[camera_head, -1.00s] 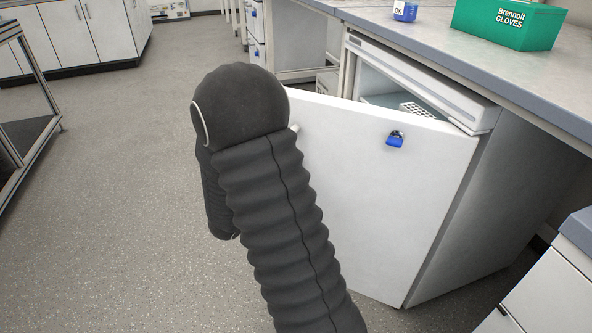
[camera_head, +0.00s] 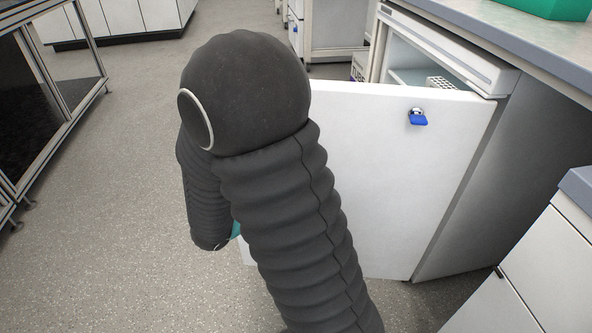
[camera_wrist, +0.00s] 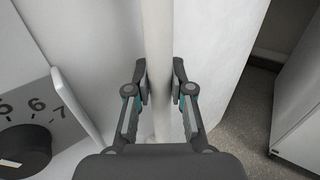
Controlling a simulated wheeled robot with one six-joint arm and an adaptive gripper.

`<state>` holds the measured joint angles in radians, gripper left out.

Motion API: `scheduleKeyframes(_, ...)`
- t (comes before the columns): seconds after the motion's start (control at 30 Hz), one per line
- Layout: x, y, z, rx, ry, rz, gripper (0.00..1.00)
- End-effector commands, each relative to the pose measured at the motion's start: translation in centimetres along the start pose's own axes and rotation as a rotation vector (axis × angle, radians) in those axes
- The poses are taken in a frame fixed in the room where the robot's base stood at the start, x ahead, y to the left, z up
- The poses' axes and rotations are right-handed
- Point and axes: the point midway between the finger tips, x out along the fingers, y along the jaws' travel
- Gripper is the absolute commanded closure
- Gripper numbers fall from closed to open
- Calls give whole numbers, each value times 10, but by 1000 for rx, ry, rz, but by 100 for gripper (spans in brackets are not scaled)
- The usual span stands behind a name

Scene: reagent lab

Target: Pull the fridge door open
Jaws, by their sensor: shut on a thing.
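The white fridge door (camera_head: 395,190) stands part open under the bench, hinged on its right side in the head view, with a blue padlock (camera_head: 418,117) near its top. The fridge interior (camera_head: 405,62) shows above the door, with a white rack (camera_head: 440,83) inside. In the wrist view, my gripper (camera_wrist: 160,84) is shut on a pale vertical bar, the door handle (camera_wrist: 158,40), with one finger on each side.
A dial with numbers (camera_wrist: 25,145) shows at the wrist view's lower left. A white drawer cabinet (camera_head: 530,265) stands at the right front. A dark glass-sided frame (camera_head: 45,100) stands at the left. The grey floor (camera_head: 130,200) between is clear.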

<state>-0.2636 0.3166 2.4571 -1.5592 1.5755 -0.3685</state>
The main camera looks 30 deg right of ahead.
Motion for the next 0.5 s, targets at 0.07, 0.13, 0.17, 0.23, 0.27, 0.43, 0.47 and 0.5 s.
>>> scheduleKeyframes(0.07,-8,-10,-6,2,-1,-1,100)
scheduleKeyframes(0.13,-14,-17,-6,4,0,-1,100)
scheduleKeyframes(0.17,-17,-20,-6,4,0,-1,100)
scheduleKeyframes(0.23,-22,-27,-6,4,0,0,100)
scheduleKeyframes(0.27,-24,-30,-6,5,0,-1,100)
scheduleKeyframes(0.43,-34,-43,-5,3,1,0,100)
scheduleKeyframes(0.47,-35,-45,-5,4,1,0,100)
scheduleKeyframes(0.5,-37,-47,-4,4,1,1,100)
